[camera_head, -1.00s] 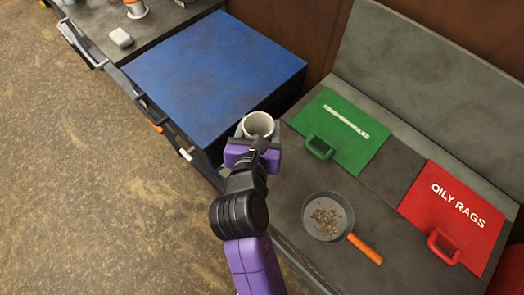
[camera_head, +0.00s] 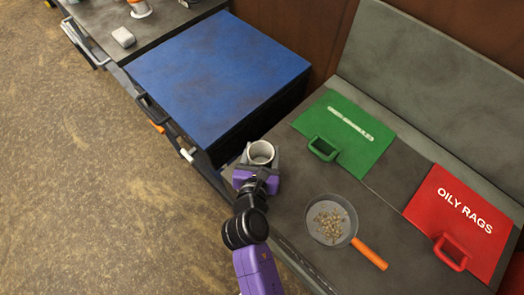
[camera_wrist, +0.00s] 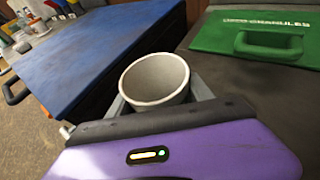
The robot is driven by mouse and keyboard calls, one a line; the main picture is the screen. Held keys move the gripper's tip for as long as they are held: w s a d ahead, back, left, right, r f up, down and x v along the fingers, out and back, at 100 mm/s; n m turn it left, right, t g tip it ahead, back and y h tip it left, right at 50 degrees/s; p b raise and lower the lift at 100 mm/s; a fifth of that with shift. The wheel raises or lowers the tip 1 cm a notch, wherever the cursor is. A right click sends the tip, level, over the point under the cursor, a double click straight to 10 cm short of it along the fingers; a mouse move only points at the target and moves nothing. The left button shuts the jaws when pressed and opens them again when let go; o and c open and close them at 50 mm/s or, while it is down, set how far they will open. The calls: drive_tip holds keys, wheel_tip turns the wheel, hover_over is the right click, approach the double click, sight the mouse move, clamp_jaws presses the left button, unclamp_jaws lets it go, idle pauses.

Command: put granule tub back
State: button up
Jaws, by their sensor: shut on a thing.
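The granule tub (camera_head: 261,152) is a pale, round, open-topped cup, upright and empty-looking inside. My gripper (camera_head: 258,163) is shut on it. The tub also shows in the wrist view (camera_wrist: 155,78), between the grey fingers. It is over or at the left edge of the dark bench, near the blue lid; I cannot tell whether its base touches the bench. A green lid (camera_head: 343,134) with a handle lies on the bench to the right; in the wrist view its label reads "granules".
A pan (camera_head: 331,219) with brown granules and an orange handle lies on the bench. A red "OILY RAGS" lid (camera_head: 459,222) is at the right. A large blue lid (camera_head: 217,75) is at the upper left. Bare bench (camera_head: 285,188) lies between tub and pan.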

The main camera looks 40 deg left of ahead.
drive_tip(key=shift+f, duration=0.15)
drive_tip(key=o, duration=1.4)
drive_tip(key=shift+r, duration=0.25)
drive_tip(key=v, duration=1.2)
